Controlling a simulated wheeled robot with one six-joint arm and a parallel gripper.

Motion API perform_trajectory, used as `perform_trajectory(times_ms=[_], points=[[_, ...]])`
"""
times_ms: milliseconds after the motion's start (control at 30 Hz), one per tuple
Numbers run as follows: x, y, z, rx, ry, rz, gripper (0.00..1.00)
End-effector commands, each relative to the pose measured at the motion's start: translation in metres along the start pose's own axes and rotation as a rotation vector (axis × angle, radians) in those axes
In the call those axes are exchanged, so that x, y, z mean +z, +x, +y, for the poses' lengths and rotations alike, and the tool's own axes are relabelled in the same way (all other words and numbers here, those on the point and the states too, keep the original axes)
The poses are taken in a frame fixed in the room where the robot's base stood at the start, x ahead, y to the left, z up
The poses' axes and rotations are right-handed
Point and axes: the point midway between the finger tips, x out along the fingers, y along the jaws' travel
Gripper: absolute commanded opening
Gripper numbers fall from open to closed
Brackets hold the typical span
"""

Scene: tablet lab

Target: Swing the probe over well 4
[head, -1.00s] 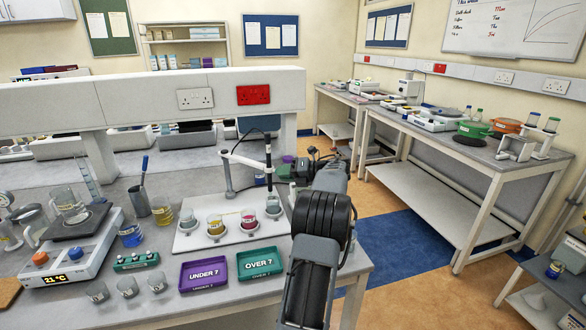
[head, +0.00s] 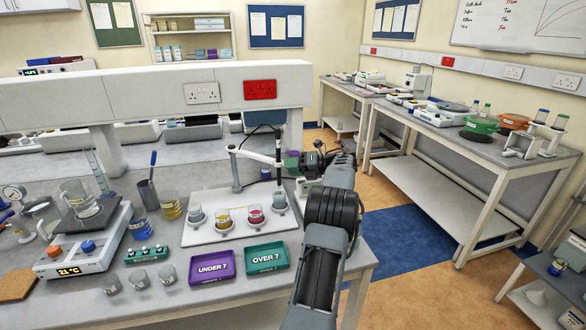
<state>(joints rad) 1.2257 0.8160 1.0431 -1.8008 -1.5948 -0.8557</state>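A stand on a white board (head: 236,236) carries a jointed swing arm (head: 256,154), with the dark and white probe (head: 279,152) hanging upright from its right end. Several small cups stand in a row along the board: a grey one (head: 196,217), a yellow one (head: 223,219), a red one (head: 256,215) and a pale grey-green one (head: 279,202) at the right end. The probe lines up with the right-end cup in the picture; its height above it is unclear. No well numbers are readable. My gripper (head: 304,162) is just right of the probe; its fingers are too small and hidden to judge, as is contact.
A purple tray (head: 212,281) marked UNDER 7 and a green tray (head: 265,268) marked OVER 7 lie in front of the board. A green rack (head: 147,256), empty beakers and a hotplate (head: 84,251) stand left.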

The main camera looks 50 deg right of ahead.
Motion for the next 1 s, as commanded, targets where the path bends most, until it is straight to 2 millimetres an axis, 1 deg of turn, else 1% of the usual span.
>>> perform_trajectory(times_ms=[67,300,433,567,800,1000], points=[[0.000,-0.002,-0.001,-0.002,0.002,-0.003,0.43],[0.000,-0.003,-0.002,-0.003,0.002,-0.003,0.43],[-0.001,-0.013,-0.002,-0.003,0.003,-0.004,0.43],[-0.001,-0.036,-0.003,-0.004,0.001,-0.005,0.43],[-0.001,-0.086,-0.003,-0.004,0.002,-0.004,0.43],[0.000,-0.118,-0.002,-0.003,0.001,-0.003,0.43]])
